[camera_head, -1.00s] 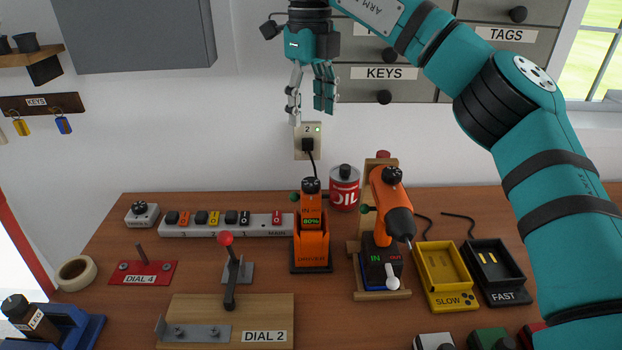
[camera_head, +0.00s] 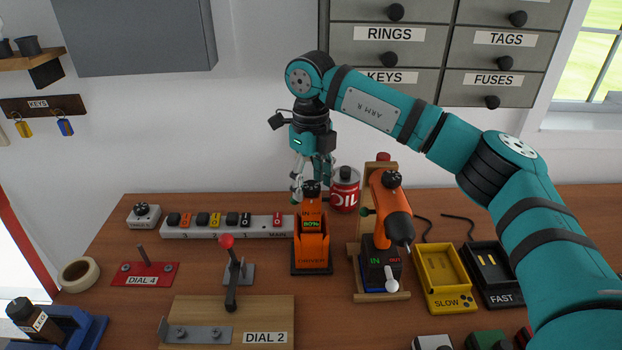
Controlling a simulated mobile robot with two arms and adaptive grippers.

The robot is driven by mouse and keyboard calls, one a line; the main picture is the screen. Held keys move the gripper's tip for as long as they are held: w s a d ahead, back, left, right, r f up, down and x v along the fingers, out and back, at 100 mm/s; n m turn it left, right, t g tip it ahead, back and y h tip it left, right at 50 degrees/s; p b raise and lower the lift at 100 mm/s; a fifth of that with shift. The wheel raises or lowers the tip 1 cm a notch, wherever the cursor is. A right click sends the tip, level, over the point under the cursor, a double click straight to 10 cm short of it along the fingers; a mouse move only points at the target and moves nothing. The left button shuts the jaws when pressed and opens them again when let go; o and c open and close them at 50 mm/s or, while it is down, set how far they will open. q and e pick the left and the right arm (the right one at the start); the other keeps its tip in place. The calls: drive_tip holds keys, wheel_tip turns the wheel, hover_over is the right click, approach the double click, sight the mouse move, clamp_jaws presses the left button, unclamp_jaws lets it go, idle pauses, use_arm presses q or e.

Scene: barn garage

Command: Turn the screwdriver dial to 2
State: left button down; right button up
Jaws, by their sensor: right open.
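The screwdriver (camera_head: 311,223) is orange and stands upright in its orange holder (camera_head: 312,255), labelled DRIVER. Its small display reads 80%. The black dial (camera_head: 311,188) is on its top; its setting is too small to read. My right gripper (camera_head: 312,188) points down over the dial, open, with its fingers around or just beside it. I cannot tell whether they touch it. My left gripper is not in view.
The red OIL can (camera_head: 345,190) stands close to the right of my right gripper. An orange drill (camera_head: 391,210) stands on a wooden stand to the right. A power strip (camera_head: 220,226) lies to the left. Yellow (camera_head: 446,275) and black chargers are farther right.

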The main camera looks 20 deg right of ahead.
drive_tip(key=shift+c, duration=0.3)
drive_tip(key=c, duration=1.1)
drive_tip(key=shift+n, duration=0.3)
drive_tip(key=n+b, duration=0.1)
drive_tip(key=n, duration=0.2)
drive_tip(key=shift+n, duration=0.3)
drive_tip(key=n, duration=0.5)
drive_tip(key=shift+b, duration=0.3)
drive_tip(key=shift+n, duration=0.4)
drive_tip(key=o, duration=1.2)
drive_tip(key=shift+c, duration=0.2)
